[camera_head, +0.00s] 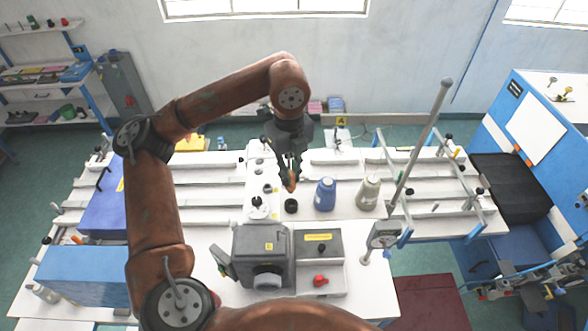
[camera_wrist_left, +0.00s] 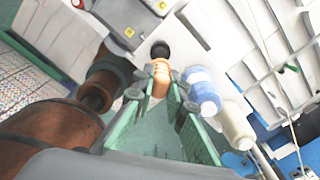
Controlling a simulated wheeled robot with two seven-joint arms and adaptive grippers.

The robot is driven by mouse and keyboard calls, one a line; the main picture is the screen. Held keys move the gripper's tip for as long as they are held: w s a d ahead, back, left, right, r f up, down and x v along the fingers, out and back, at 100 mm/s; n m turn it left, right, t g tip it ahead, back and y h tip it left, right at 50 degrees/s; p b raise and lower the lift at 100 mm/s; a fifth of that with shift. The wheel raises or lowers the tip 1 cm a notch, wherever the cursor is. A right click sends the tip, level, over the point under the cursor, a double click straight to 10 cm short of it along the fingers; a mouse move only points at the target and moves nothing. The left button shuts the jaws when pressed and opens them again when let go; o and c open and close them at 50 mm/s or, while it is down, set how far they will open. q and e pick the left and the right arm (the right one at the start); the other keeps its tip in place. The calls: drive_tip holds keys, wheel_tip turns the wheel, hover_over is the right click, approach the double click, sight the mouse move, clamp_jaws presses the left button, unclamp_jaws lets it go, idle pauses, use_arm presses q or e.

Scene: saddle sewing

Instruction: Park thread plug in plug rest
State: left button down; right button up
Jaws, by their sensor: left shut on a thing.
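My left gripper (camera_head: 289,178) reaches down from above over the white machine bed. It is shut on the orange thread plug (camera_head: 291,186), whose ribbed orange body also shows between the fingertips in the left wrist view (camera_wrist_left: 160,78). Just in front of the plug in the head view is a small round black piece (camera_head: 291,205) on the white surface, and it shows beyond the plug in the wrist view (camera_wrist_left: 160,50). I cannot tell for sure whether this black piece is the plug rest, or whether the plug touches it. My right gripper is not in view.
A blue thread cone (camera_head: 325,194) and a cream thread cone (camera_head: 368,192) stand close to the right of my gripper. A grey machine head (camera_head: 262,254) stands in front. A tall slanted grey pole (camera_head: 422,140) rises at the right. Black knobs (camera_head: 257,203) lie to the left.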

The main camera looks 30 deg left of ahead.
sight(291, 188)
use_arm(q)
drive_tip(key=shift+s+f, duration=0.1)
drive_tip(key=shift+f, duration=0.1)
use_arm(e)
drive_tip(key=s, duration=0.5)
use_arm(q)
drive_tip(key=shift+w+f+b, duration=0.5)
drive_tip(key=shift+f+b, duration=0.15)
drive_tip(key=shift+f, duration=0.05)
drive_tip(key=shift+s+f+b, duration=0.45)
drive_tip(key=shift+f+b, duration=0.1)
drive_tip(key=shift+f, duration=0.05)
drive_tip(key=shift+f+b, duration=0.3)
drive_tip(key=shift+f, duration=0.05)
drive_tip(key=shift+w+f+b, duration=0.3)
drive_tip(key=shift+f+b, duration=0.15)
drive_tip(key=shift+f, duration=0.3)
drive_tip(key=shift+s, duration=0.1)
drive_tip(key=shift+s+r, duration=0.1)
drive_tip(key=shift+s, duration=0.1)
drive_tip(key=shift+w, duration=0.2)
drive_tip(key=shift+s, duration=0.15)
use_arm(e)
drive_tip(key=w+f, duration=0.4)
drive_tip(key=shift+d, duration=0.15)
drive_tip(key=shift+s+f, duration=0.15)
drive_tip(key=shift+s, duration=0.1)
